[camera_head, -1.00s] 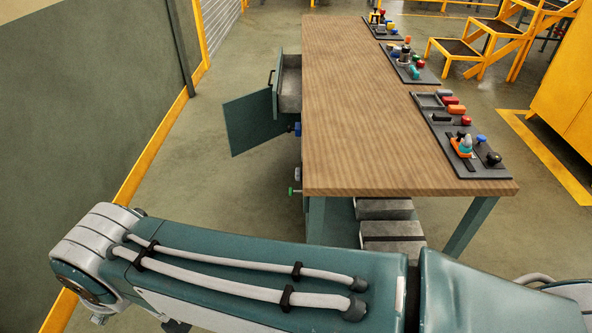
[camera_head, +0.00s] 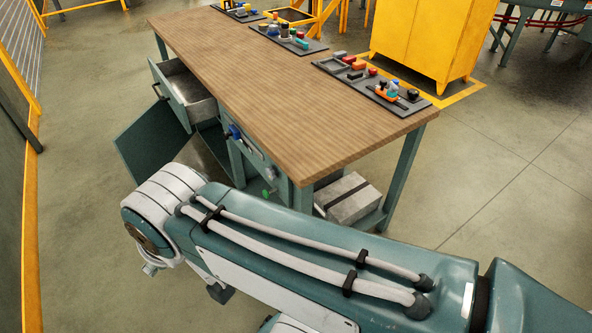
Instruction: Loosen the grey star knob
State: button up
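The side of the workbench (camera_head: 280,92) carries a small panel below its top, in the middle of the head view. A blue knob or handle (camera_head: 233,131) and a green knob (camera_head: 268,192) show on this side. Small pale grey parts show between them, but I cannot tell whether one is the grey star knob. My arm crosses the foreground in front of the bench. My gripper's fingers cannot be made out; the arm's lower end is hidden behind its own links.
An open drawer (camera_head: 186,92) and an open green door (camera_head: 150,146) jut from the bench's left side. Trays with small parts line the far edge. A grey block (camera_head: 344,198) rests on the lower shelf. A yellow cabinet (camera_head: 425,38) stands behind. Floor at right is clear.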

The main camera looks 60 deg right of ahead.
aim_at(271, 173)
jog(key=i+j+z, duration=0.1)
jog(key=z, duration=0.3)
jog(key=i+j+z, duration=0.15)
jog(key=z, duration=0.25)
jog(key=i+j+z, duration=0.15)
jog(key=z, duration=0.25)
jog(key=i+j+z, duration=0.1)
jog(key=j+z, duration=0.3)
jog(key=i+j+z, duration=0.1)
jog(key=j+z, duration=0.15)
jog(key=z, duration=0.15)
jog(key=i+j+z, duration=0.1)
jog(key=j+z, duration=0.15)
jog(key=z, duration=0.15)
jog(key=j+z, duration=0.6)
jog(key=z, duration=0.2)
jog(key=j+z, duration=0.35)
jog(key=j, duration=0.2)
jog(key=k+j+z, duration=0.1)
jog(key=j+z, duration=0.2)
jog(key=j, duration=0.25)
